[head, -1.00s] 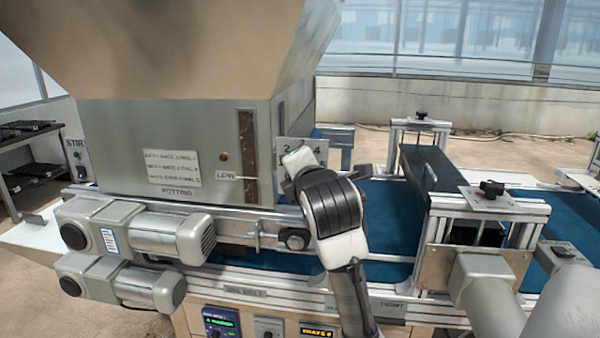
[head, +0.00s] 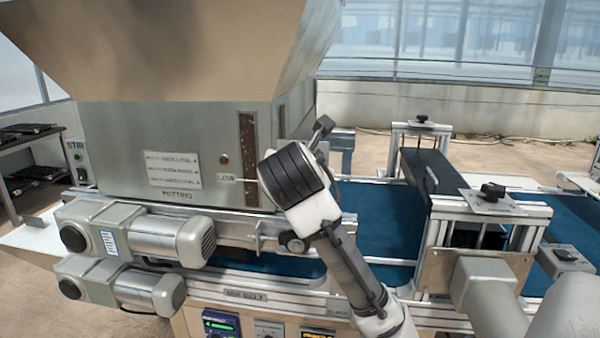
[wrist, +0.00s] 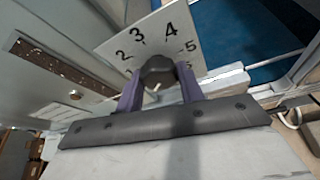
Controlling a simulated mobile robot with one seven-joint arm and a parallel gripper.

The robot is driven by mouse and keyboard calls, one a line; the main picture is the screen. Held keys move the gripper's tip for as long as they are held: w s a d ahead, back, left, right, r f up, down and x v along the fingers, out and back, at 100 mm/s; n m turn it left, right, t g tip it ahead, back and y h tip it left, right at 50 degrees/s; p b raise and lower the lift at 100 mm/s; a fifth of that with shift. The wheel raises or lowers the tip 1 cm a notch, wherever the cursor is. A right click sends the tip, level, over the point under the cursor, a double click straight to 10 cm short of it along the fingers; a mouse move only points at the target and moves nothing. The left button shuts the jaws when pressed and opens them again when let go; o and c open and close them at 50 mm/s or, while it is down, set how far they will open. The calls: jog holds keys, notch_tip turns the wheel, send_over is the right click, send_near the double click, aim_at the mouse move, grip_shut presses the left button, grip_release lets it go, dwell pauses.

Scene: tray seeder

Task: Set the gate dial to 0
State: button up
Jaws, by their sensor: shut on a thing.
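The gate dial's white plate (wrist: 148,38) shows in the wrist view with the numbers 2, 3, 4 and 5 readable; the rest of its scale is hidden. Its dark round knob (wrist: 158,72) sits between the two purple fingers of my gripper (wrist: 160,88). My gripper is shut on the knob. A small pale mark shows on the knob's near side, but I cannot tell which number the dial is set to. In the head view my wrist covers the dial and the fingers.
The steel potting hopper (head: 120,135) stands left of my arm, with a LOW label and level window (head: 248,150). Two grey motors (head: 150,235) are at its front. A blue conveyor belt (head: 390,215) runs to the right, with a metal frame and knob (head: 492,190).

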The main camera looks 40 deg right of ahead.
jog(key=shift+n, duration=0.4)
jog(key=o, duration=1)
jog(key=v, duration=0.7)
jog(key=b+v, duration=0.1)
jog(key=v, duration=0.5)
jog(key=shift+a+r, duration=0.15)
jog(key=shift+a, duration=0.3)
